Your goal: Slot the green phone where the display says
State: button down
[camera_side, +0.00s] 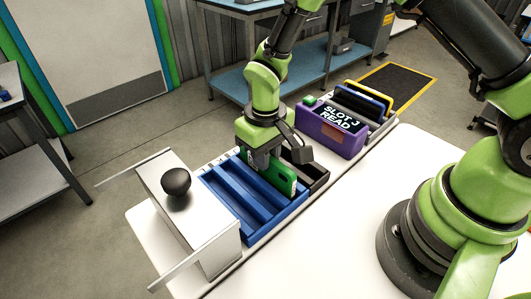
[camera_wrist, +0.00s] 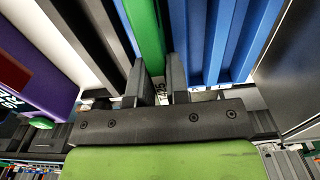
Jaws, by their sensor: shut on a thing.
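The green phone (camera_side: 275,173) is between the fingers of my gripper (camera_side: 262,155), which is shut on it. It stands on edge at the right end of the blue slotted carton (camera_side: 232,212), low against or in a slot; I cannot tell how deep. In the wrist view the green phone (camera_wrist: 143,28) runs up from between my fingers (camera_wrist: 160,85), beside the blue dividers (camera_wrist: 222,40). The display (camera_side: 338,118) on a purple housing shows white text that looks like "SLOT J READ". Small white labels at the carton's far edge are partly hidden and hard to read.
A dark carton (camera_side: 316,172) adjoins the blue one on the right. Beyond the purple housing (camera_side: 318,138), a rack holds several upright devices (camera_side: 368,103). A metal box with a black knob (camera_side: 176,181) stands at the left end. The white table (camera_side: 330,225) is clear in front.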

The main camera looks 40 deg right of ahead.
jog(key=shift+f, duration=0.3)
dwell(0.6)
jog(key=c, duration=1)
grip_release()
notch_tip(320, 180, up, 10)
jog(key=shift+r, duration=3.5)
